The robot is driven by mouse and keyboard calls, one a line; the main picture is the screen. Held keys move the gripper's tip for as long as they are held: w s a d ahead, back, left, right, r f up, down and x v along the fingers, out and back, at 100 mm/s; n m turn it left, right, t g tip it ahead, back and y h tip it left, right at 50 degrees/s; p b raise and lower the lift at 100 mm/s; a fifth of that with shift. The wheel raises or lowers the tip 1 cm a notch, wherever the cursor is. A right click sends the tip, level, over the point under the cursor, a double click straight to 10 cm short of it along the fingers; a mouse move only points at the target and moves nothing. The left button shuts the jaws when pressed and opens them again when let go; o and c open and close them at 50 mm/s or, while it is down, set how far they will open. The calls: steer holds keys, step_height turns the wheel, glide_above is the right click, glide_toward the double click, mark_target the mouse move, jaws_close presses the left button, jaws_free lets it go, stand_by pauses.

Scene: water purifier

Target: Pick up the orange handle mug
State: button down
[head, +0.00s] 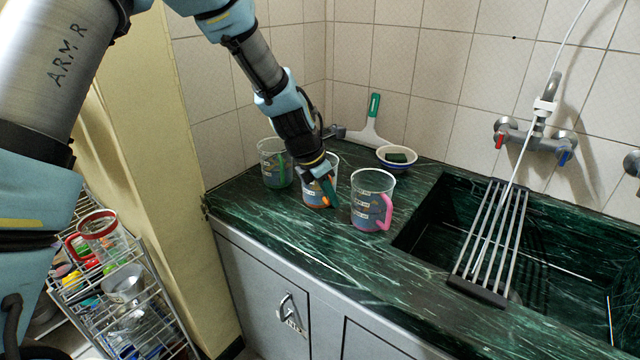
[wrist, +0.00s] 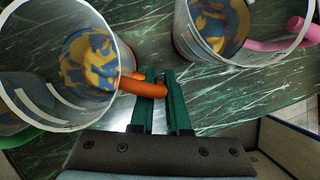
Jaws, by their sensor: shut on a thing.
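The orange handle mug (head: 312,196) is a clear mug on the dark green counter, the middle one of three in a row. It also shows at the left of the wrist view (wrist: 92,62), with a blue and yellow pattern inside. My gripper (head: 330,190) is at the handle's side of this mug. In the wrist view its green fingers (wrist: 162,92) are shut on the orange handle (wrist: 143,87). In the head view my gripper partly hides the mug and its handle. I cannot tell whether the mug is clear of the counter.
The pink handle mug (head: 371,203) stands close on the right and the green handle mug (head: 274,165) on the left. A bowl (head: 397,152) and a squeegee (head: 367,134) are behind. The sink with a metal rack (head: 490,240) is to the right. The front counter strip is bare.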

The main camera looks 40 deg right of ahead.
steer(key=shift+r, duration=0.15)
steer(key=shift+r+b, duration=0.8)
steer(key=shift+r, duration=4)
